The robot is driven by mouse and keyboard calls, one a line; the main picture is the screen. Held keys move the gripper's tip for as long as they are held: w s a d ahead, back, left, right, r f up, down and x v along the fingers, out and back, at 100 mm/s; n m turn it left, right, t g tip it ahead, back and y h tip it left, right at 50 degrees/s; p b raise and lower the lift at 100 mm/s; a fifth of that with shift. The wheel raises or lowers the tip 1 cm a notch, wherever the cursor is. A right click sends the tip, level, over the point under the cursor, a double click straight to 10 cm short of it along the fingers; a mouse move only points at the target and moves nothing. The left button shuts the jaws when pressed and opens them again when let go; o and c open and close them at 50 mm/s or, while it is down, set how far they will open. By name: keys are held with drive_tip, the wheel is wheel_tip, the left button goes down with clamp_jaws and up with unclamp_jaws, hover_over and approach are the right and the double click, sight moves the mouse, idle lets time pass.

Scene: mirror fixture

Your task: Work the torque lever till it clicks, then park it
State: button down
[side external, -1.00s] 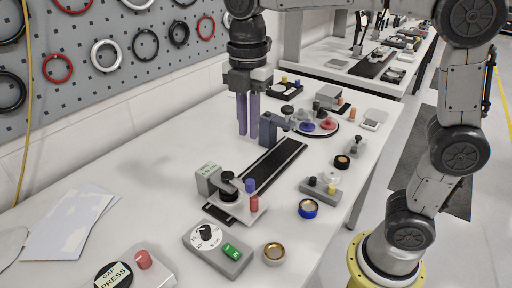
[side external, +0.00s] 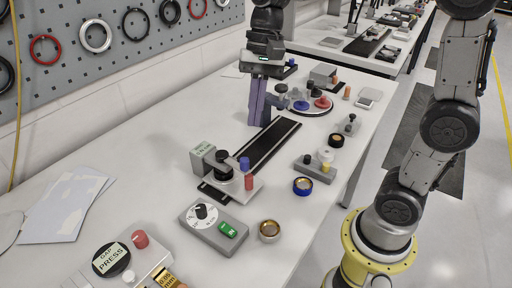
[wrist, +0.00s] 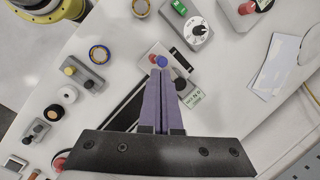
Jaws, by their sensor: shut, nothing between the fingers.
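The fixture with the grey display box (side external: 203,157) carries a black round hub (side external: 223,164), a blue post (side external: 244,163) and a red post (side external: 249,182) on a pale plate. I cannot tell for sure which part is the torque lever; an arm seems to run from the hub towards the posts. My gripper (side external: 257,121) has purple fingers, shut and empty, pointing down near the far end of the black rail (side external: 268,143), apart from the posts. In the wrist view the fingers (wrist: 161,72) overlap the view of the blue post (wrist: 162,61), with the red post (wrist: 152,58) beside it.
A grey dial box (side external: 214,222) with a green switch stands nearer the camera. A blue-rimmed cup (side external: 303,186), a brass cup (side external: 269,230) and a box with small knobs (side external: 318,168) lie right. A round tray (side external: 311,108) stands beyond the gripper.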

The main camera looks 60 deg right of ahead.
drive_tip(key=s+d+f+m+t+y, duration=0.1)
drive_tip(key=d+m, duration=0.8)
drive_tip(key=m, duration=0.2)
drive_tip(key=w+a+f, duration=0.1)
drive_tip(key=a+f, duration=0.7)
drive_tip(key=f, duration=0.1)
drive_tip(key=shift+w+f, duration=0.2)
drive_tip(key=shift+w, duration=0.05)
drive_tip(key=shift+t, duration=0.3)
drive_tip(key=shift+s+a+m, duration=0.1)
drive_tip(key=shift+a+m, duration=0.1)
drive_tip(key=shift+m, duration=0.3)
